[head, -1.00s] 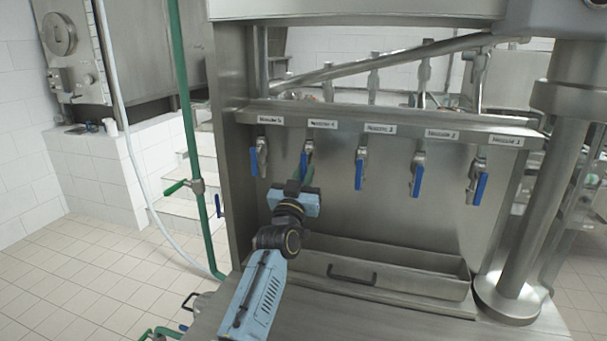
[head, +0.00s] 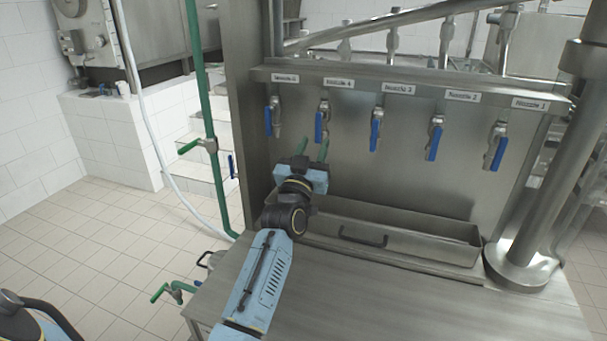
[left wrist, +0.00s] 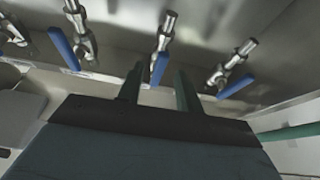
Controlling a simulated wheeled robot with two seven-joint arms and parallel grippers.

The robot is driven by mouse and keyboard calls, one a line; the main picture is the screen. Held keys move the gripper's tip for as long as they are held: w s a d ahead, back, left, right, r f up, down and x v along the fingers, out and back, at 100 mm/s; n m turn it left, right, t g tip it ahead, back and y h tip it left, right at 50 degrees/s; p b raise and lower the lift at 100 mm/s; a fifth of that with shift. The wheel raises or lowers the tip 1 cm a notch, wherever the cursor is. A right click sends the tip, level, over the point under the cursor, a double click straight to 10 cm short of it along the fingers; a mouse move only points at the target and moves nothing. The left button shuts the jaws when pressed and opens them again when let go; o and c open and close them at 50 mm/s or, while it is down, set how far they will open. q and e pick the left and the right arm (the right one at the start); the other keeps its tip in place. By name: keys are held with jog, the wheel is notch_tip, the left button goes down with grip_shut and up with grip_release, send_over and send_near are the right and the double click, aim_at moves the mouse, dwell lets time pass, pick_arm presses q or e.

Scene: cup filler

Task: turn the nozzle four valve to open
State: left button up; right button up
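The nozzle four valve (head: 322,124) is under the "Nozzle 4" label, second from the left on the steel panel. Its blue handle points down, much like its neighbours' handles. My left gripper (head: 313,149) is just below that handle in the head view, with its two green fingers apart and nothing held. In the left wrist view, a blue handle (left wrist: 159,68), apparently the same valve's, lies ahead between the two fingers (left wrist: 160,88). I cannot tell whether they touch it. My right gripper is not in view.
Neighbouring valves for nozzle five (head: 268,121) and nozzle three (head: 375,131) hang on either side. A steel trough with a dark handle (head: 362,238) lies below the panel. A green pipe (head: 208,120) stands to the left, and a thick steel column (head: 545,190) to the right.

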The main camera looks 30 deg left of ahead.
pick_arm(q)
jog(key=b+v, duration=0.1)
jog(key=v, duration=0.8)
jog(key=shift+w, duration=0.1)
